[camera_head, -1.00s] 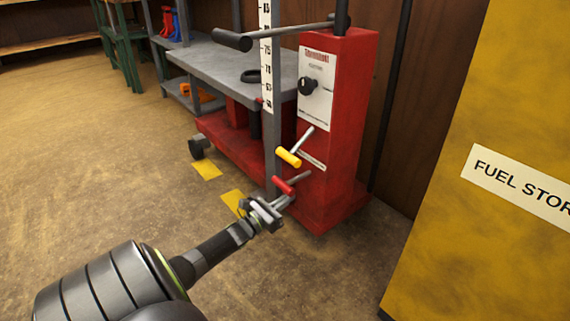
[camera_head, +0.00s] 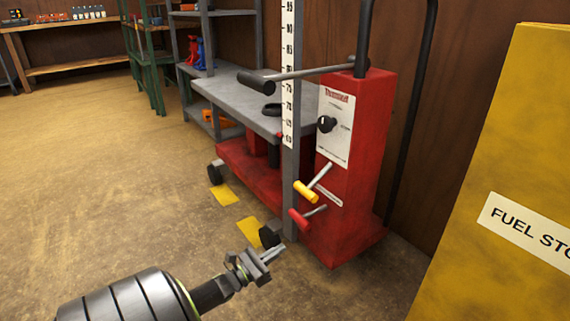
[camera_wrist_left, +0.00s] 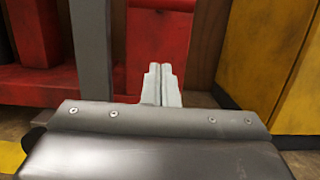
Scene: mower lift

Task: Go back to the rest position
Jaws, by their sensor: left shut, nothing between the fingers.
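My left gripper (camera_head: 272,254) is shut and empty, low in front of the red mower lift (camera_head: 345,185). Its closed fingers also show in the left wrist view (camera_wrist_left: 162,85), with the red lift behind them. The gripper is apart from the lift's red-handled lever (camera_head: 300,219) and yellow-handled lever (camera_head: 306,192), which are above and to the right of it. My right gripper is not in either view.
A yellow fuel storage cabinet (camera_head: 500,170) stands close on the right. The lift's grey platform (camera_head: 250,105) and scaled post (camera_head: 289,75) are behind the gripper. A wooden bench (camera_head: 70,70) is at the far left. The floor (camera_head: 110,190) on the left is open.

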